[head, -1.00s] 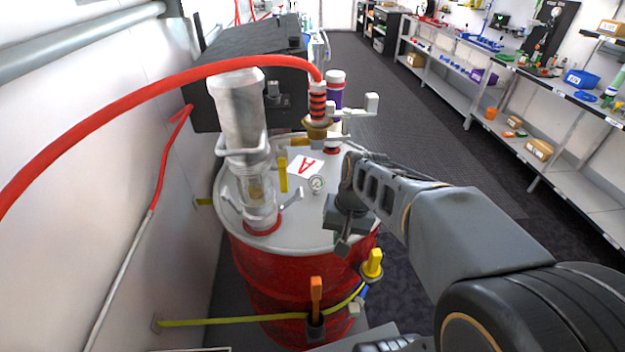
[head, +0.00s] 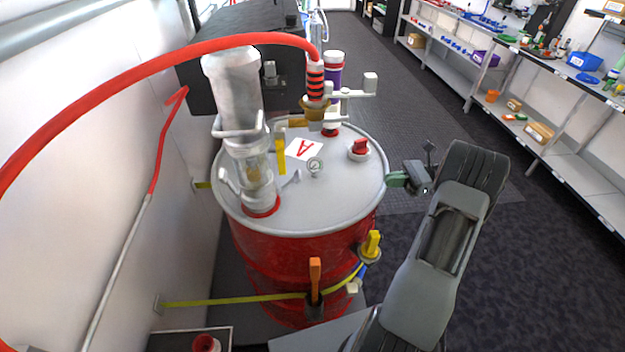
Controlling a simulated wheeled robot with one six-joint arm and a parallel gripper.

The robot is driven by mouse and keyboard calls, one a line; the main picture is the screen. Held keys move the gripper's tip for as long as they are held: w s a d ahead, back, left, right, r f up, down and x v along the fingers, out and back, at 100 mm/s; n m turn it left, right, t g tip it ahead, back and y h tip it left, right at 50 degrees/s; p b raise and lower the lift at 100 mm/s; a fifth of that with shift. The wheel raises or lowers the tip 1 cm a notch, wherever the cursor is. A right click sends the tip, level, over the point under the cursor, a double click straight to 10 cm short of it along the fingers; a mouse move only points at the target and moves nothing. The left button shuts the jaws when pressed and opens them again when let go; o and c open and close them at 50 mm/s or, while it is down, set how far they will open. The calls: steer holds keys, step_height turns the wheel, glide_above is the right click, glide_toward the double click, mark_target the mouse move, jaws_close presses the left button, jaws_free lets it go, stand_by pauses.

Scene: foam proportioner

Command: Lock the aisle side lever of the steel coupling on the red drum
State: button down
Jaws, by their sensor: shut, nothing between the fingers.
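The red drum (head: 300,250) stands strapped by the wall, with a pale grey lid. At the lid's left a pale steel-looking coupling (head: 261,199) sits on a red ring below a clear cylinder. A grey lever on its aisle side (head: 289,180) sticks out to the right, angled up from the coupling. A wall side lever (head: 227,184) also sticks outward. How far each is from locked is hard to tell. My gripper (head: 395,180) is shut and empty at the lid's right rim, clear of the coupling; whether it touches the rim is unclear.
A brass-coloured coupling (head: 316,110) with grey arms and a red hose (head: 120,70) stands at the lid's back. A red cap (head: 360,148), a gauge (head: 315,166) and a yellow handle (head: 281,156) stand on the lid. The aisle floor (head: 520,260) is open at right.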

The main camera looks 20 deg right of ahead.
steer(key=b, duration=0.1)
steer(key=a+b, duration=0.1)
steer(key=b, duration=0.1)
steer(key=a+f+b, duration=0.1)
steer(key=b, duration=0.1)
steer(key=shift+w, duration=0.25)
steer(key=b, duration=0.1)
glide_toward(289, 183)
steer(key=shift+s+a+f, duration=0.1)
steer(key=shift+s+f, duration=0.2)
steer(key=shift+f, duration=0.5)
steer(key=a, duration=0.1)
steer(key=r, duration=0.1)
steer(key=a, duration=0.1)
steer(key=shift+w+a+r+p, duration=0.25)
steer(key=shift+a+r+p, duration=0.05)
steer(key=shift+r+p, duration=0.05)
steer(key=shift+w+a+r, duration=0.15)
steer(key=shift+a+r, duration=0.35)
